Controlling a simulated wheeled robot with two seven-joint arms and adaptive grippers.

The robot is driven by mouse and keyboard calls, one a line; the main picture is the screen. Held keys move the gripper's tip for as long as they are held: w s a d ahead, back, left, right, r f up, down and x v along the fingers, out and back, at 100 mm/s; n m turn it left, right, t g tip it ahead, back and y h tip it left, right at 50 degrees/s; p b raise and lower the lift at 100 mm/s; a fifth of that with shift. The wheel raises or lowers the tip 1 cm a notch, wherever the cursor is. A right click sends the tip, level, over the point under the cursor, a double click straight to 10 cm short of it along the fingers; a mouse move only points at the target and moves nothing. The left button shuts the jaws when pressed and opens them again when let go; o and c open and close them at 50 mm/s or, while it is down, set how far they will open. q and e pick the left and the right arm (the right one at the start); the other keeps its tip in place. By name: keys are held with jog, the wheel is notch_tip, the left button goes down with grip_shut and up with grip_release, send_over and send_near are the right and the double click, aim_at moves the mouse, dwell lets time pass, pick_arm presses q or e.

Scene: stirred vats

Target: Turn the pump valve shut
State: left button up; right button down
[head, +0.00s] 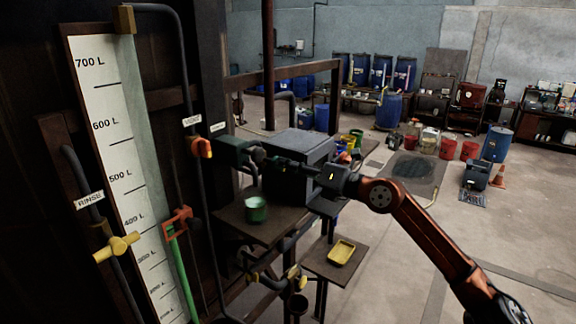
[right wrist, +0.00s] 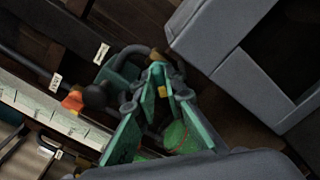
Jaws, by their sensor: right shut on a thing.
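My right gripper (head: 262,156) reaches in from the right, in front of the dark pipework beside the vat. In the right wrist view its two green fingers (right wrist: 158,78) close together at the tips. They are shut on the pump valve, whose handle is mostly hidden by the fingers. A small brown-orange part (right wrist: 157,55) shows just beyond the fingertips. A dark teal housing (head: 232,150) with a curved pipe lies just left of the fingertips, under a small white label (head: 217,127) too small to read. My left gripper is not in view.
An orange-handled valve (head: 201,147) sits just left of the housing. A yellow valve (head: 118,247) labelled RINSE and a white litre scale (head: 110,130) are further left. A grey box (head: 300,148) stands close behind my gripper. A green cup (head: 256,210) stands below on a shelf.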

jog(key=shift+f+m+p, duration=0.1)
jog(key=shift+m+p, duration=1.95)
jog(key=shift+m, duration=3.05)
jog(key=c, duration=2)
grip_release()
jog(key=shift+w+f, duration=0.1)
